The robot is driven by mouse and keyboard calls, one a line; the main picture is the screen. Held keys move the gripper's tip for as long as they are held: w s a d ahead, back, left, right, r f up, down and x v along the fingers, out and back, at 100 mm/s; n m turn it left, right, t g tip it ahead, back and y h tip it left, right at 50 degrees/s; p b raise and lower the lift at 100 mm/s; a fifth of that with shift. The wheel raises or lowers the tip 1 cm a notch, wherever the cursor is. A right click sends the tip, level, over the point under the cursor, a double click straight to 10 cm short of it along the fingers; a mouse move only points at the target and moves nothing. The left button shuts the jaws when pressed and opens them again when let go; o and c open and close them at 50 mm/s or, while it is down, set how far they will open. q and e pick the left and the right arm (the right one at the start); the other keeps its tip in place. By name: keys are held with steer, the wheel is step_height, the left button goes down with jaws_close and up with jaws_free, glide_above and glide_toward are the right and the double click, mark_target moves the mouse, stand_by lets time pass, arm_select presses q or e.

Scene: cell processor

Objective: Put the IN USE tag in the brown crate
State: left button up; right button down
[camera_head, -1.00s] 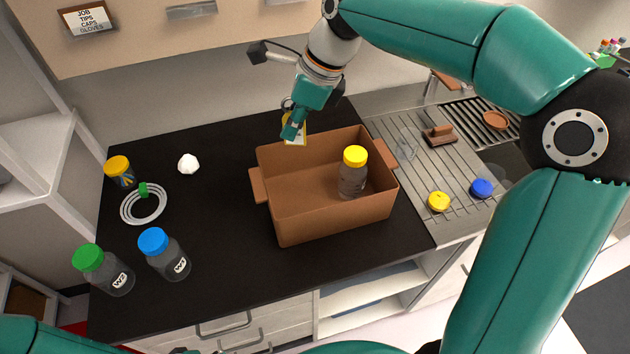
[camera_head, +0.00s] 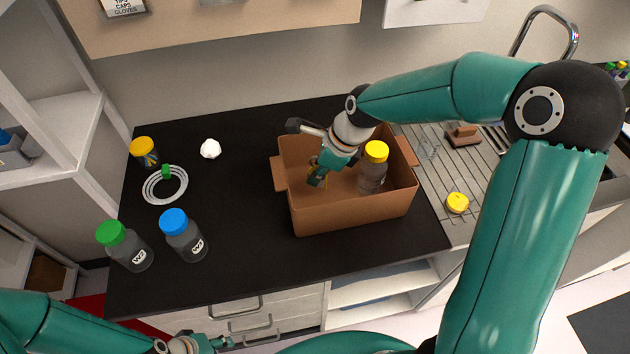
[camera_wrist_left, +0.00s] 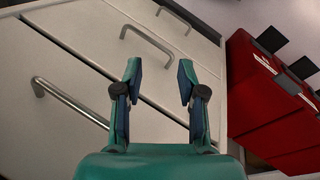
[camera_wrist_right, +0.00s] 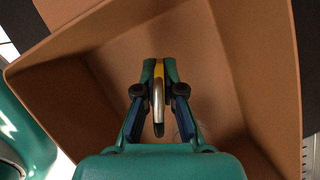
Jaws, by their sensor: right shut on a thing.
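The brown crate (camera_head: 350,212) stands on the black worktop, with a clear bottle with a yellow cap (camera_head: 373,172) upright inside it. My right gripper (camera_head: 318,178) is inside the crate's left half, left of that bottle. It is shut on the tag, of which a yellow edge and a metal ring (camera_wrist_right: 158,95) show in the right wrist view. The tag's writing is hidden. In that view the crate's floor and walls (camera_wrist_right: 245,60) surround the fingers. My left gripper (camera_wrist_left: 158,100) is open and empty in front of the drawers.
Bottles with a green cap (camera_head: 124,246) and a blue cap (camera_head: 183,235) stand at the worktop's left front. A yellow cap (camera_head: 457,203) lies right of the crate.

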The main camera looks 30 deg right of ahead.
steer(key=shift+f, duration=1.6)
steer(key=shift+f, duration=0.15)
steer(key=c, duration=1.3)
jaws_free()
steer(key=shift+r, duration=0.2)
steer(key=v, duration=1.2)
steer(key=shift+b, duration=0.35)
